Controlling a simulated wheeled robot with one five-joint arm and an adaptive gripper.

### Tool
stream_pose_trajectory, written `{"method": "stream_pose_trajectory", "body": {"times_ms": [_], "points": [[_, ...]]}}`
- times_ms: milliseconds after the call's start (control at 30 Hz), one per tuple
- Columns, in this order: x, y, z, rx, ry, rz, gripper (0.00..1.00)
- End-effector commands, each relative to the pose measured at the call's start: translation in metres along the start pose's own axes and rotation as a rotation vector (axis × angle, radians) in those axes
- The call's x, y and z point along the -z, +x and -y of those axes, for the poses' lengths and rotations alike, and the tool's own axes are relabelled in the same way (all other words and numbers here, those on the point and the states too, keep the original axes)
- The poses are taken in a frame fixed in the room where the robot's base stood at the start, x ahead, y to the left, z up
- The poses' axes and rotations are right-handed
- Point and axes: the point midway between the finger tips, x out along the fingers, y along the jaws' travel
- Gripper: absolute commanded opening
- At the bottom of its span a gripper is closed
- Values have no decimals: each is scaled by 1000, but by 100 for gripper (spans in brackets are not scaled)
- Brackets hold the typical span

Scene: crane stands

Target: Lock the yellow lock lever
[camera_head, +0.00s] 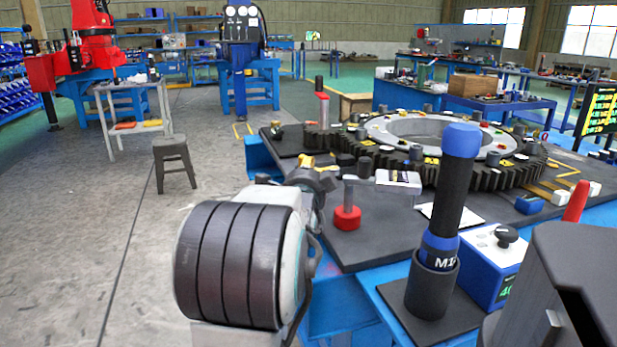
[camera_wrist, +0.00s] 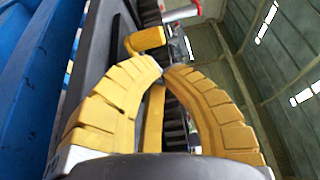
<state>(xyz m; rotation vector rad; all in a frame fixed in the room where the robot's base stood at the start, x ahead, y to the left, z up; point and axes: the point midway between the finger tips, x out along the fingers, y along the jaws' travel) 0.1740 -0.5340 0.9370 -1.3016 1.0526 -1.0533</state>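In the wrist view my gripper (camera_wrist: 162,70) has two ridged yellow fingers that curve inward, with their tips together or nearly so. No object shows clearly between the tips. A yellow rounded handle-like part (camera_wrist: 147,39), perhaps the lock lever, lies just beyond the tips, apart from them in the picture. A flat yellow strip (camera_wrist: 154,118) shows through the gap between the fingers; I cannot tell what it belongs to. In the head view my gripper (camera_head: 318,168) is small, over the near left edge of the dark bench plate, and partly hidden by my arm.
A big dark gear ring (camera_head: 440,174) lies on the bench. A red-based post (camera_head: 347,218) stands close to the right of my gripper. A black and blue tool (camera_head: 455,190) stands upright in a holder beside a blue-white box (camera_head: 490,265). The floor at left is clear around a stool (camera_head: 173,160).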

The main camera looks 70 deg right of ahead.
Motion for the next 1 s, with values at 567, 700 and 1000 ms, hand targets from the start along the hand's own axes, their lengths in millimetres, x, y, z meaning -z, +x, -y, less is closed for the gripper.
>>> {"method": "stream_pose_trajectory", "body": {"times_ms": [567,700,1000], "points": [[0,29,0,-1,0,0,0],[0,29,0,-1,0,0,0],[-8,33,-3,1,0,13,0]]}}
